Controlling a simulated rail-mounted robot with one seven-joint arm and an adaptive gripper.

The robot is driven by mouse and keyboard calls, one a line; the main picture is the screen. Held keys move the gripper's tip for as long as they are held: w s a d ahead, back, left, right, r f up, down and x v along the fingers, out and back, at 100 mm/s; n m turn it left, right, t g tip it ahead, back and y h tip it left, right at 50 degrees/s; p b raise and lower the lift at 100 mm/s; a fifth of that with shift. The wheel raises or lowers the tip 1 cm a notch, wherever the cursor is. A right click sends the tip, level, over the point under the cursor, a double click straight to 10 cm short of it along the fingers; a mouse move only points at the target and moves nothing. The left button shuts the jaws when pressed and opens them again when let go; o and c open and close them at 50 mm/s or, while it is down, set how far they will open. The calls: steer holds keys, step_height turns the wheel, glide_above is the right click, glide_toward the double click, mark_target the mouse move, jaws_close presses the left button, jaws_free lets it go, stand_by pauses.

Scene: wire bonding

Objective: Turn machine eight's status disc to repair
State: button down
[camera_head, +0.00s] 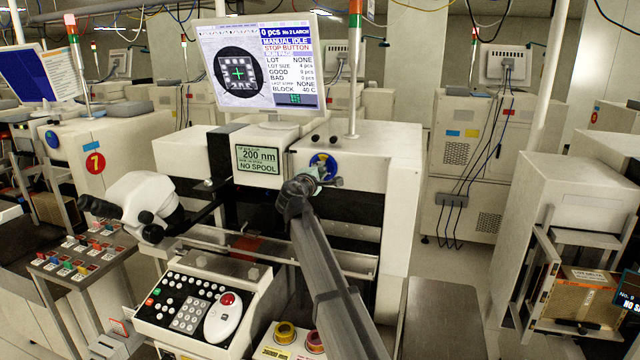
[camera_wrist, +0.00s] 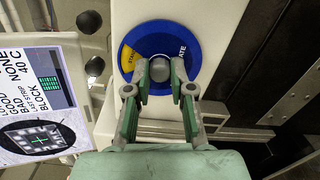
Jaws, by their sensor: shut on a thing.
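The status disc (camera_wrist: 187,32) is blue with a yellow sector and sits on the machine's white front panel. In the head view the disc (camera_head: 323,160) is partly hidden behind my gripper (camera_head: 318,180). In the wrist view my gripper (camera_wrist: 160,78) has its green fingers closed around the round grey knob (camera_wrist: 160,68) at the disc's centre. The yellow sector (camera_wrist: 128,58) lies to the left of the knob. Its lettering and the blue part's lettering are only partly readable.
The machine's monitor (camera_head: 262,65) stands above the panel, reading manual idle. A "200 nm no spool" sign (camera_head: 257,160) is left of the disc. A microscope head (camera_head: 145,200) and a control panel (camera_head: 190,310) are at front left.

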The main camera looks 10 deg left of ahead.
steer(key=m+b, duration=0.1)
steer(key=b, duration=0.2)
steer(key=m+b, duration=0.2)
steer(key=b, duration=0.1)
steer(key=shift+f+m, duration=0.3)
steer(key=m+b, duration=0.4)
steer(key=b, duration=0.2)
steer(key=shift+m, duration=0.3)
steer(key=m+b, duration=0.4)
steer(key=b, duration=0.1)
steer(key=shift+r+y+b, duration=0.15)
steer(key=shift+y+b, duration=0.15)
steer(key=shift+r+m+b, duration=0.15)
steer(key=shift+m+b, duration=0.85)
steer(key=shift+b, duration=0.15)
steer(key=shift+r, duration=0.1)
steer(key=c, duration=1)
jaws_free()
